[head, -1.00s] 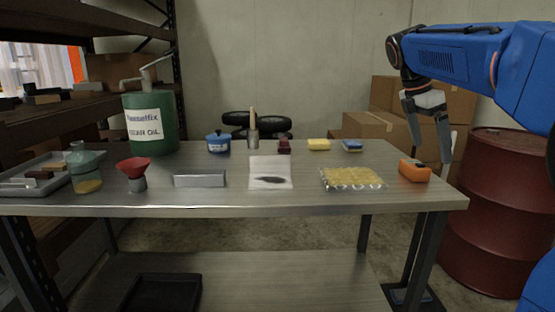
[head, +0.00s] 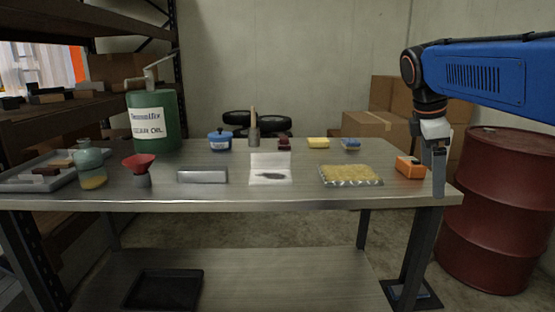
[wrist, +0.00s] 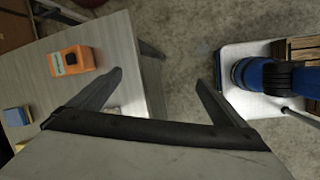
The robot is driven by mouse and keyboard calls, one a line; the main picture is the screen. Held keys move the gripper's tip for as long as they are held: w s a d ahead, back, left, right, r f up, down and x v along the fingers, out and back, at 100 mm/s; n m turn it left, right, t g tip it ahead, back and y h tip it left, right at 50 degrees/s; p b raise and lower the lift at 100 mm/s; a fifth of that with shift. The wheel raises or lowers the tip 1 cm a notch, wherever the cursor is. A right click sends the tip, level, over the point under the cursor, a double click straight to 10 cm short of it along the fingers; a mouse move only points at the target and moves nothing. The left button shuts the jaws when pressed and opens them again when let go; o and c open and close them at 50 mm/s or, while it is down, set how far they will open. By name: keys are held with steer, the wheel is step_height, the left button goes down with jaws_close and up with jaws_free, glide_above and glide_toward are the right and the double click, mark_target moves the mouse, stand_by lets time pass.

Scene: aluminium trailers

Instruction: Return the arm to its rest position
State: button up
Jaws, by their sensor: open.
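My gripper (head: 438,182) hangs below my blue arm at the right end of the workbench (head: 330,203) in the head view, fingers pointing down. In the wrist view my gripper (wrist: 160,85) shows its two dark fingers spread apart, with nothing between them. The orange box-shaped device (head: 410,167) stands on the bench just left of the fingers; it also shows in the wrist view (wrist: 72,61), left of the left finger. The fingers do not touch it.
A dark red drum (head: 495,210) stands right of the bench, and cardboard boxes (head: 375,128) are stacked behind. A bubble-wrapped yellow pack (head: 350,175), white paper (head: 270,176), red funnel (head: 139,163) and green oil can (head: 155,122) stand along the bench. Floor shows beyond its right edge.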

steer(key=s+a+f+m+t+y, duration=0.1)
steer(key=s+a+f+m, duration=0.3)
steer(key=s+f+m, duration=0.3)
steer(key=s+a+f+m+t+y, duration=0.2)
steer(key=s+a+f+m, duration=0.2)
steer(key=s+f, duration=1.1)
steer(key=f+m, duration=0.1)
steer(key=m, duration=0.2)
steer(key=shift+s+a+t, duration=0.15)
steer(key=shift+s+t, duration=0.15)
steer(key=shift+s, duration=0.05)
